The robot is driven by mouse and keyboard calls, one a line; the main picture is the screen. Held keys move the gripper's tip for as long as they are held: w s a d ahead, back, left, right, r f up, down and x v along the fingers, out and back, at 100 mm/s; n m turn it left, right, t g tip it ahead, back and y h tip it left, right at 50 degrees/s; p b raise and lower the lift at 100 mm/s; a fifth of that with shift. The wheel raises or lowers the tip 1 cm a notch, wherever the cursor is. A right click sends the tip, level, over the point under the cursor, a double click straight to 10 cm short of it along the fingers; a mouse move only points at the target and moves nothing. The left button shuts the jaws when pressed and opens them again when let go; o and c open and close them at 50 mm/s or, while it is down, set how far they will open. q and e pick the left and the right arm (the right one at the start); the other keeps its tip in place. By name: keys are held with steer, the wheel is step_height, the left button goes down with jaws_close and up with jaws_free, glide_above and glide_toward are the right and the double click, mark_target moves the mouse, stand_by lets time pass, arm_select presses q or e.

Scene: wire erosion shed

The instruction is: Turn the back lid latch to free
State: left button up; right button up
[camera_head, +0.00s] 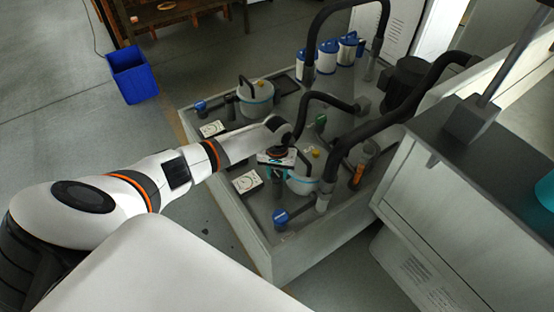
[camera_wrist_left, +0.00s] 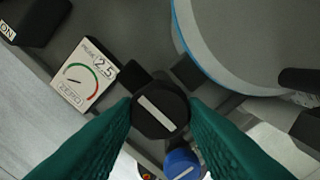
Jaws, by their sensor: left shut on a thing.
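My left gripper (camera_head: 276,172) reaches over the machine deck beside the nearer of two grey, blue-rimmed pots (camera_head: 303,184). In the left wrist view, its teal fingers (camera_wrist_left: 160,115) are shut on the sides of a round black knob (camera_wrist_left: 160,106). The knob has a white bar that runs slantwise, from upper left to lower right. The knob sits close to the pot (camera_wrist_left: 235,45). I cannot tell for sure that this knob is the back lid latch. In the head view the gripper hides it. My right gripper is not in view.
A dial gauge (camera_wrist_left: 86,73) and a blue knob (camera_wrist_left: 183,164) lie close to the fingers. The farther pot (camera_head: 256,97) stands beyond my forearm. Thick black hoses (camera_head: 345,150) arch over the deck on the right. A blue bin (camera_head: 132,76) stands on the floor.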

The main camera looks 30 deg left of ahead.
mark_target(277, 174)
arm_select(q)
steer(key=o, duration=1)
steer(key=shift+r, duration=0.1)
step_height(277, 174, up, 12)
steer(key=shift+f+b, duration=0.1)
steer(key=shift+b, duration=0.2)
